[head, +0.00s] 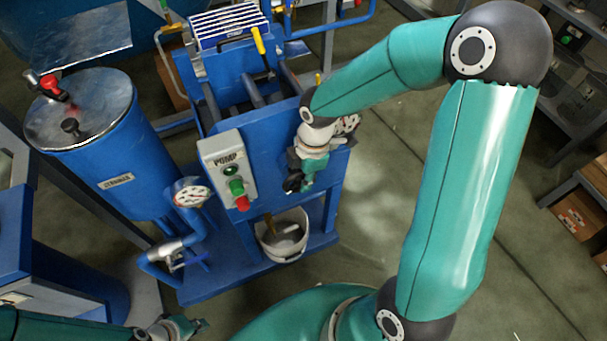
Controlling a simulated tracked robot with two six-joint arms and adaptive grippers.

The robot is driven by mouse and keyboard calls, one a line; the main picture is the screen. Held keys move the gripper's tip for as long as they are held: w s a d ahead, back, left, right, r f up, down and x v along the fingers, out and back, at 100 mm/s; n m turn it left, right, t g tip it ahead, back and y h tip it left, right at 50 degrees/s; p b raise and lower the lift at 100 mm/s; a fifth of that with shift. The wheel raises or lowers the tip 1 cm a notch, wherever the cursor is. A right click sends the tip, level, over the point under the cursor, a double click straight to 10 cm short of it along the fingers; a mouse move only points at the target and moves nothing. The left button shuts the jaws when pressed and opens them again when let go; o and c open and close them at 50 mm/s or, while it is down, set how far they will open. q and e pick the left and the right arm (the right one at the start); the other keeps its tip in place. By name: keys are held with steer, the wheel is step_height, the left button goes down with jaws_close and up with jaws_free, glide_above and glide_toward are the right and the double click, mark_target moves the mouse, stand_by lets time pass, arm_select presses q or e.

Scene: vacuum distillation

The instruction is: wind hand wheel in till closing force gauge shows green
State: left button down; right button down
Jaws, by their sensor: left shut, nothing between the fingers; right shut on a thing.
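My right gripper (304,180) is at the front end of the blue press frame (270,150). It is shut on a small dark part, which looks like the hand wheel; my wrist and fingers hide most of it. A round dial (348,125) shows partly behind my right wrist, probably the closing force gauge. Its needle and colours cannot be read. My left gripper (198,325) is at the bottom left edge, shut and empty, well away from the press.
A grey pump box (228,170) with green and red buttons is left of my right gripper. A white bucket (283,240) stands below. A blue tank (110,160) and a pressure dial (191,194) are at left.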

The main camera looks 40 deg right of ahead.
steer(key=c, duration=1.2)
jaws_free()
steer(key=shift+o, duration=0.2)
steer(key=r, duration=0.4)
steer(key=d+r, duration=0.1)
steer(key=r, duration=0.7)
steer(key=shift+s+d, duration=0.1)
steer(key=shift+d, duration=0.2)
steer(key=shift+f, duration=0.1)
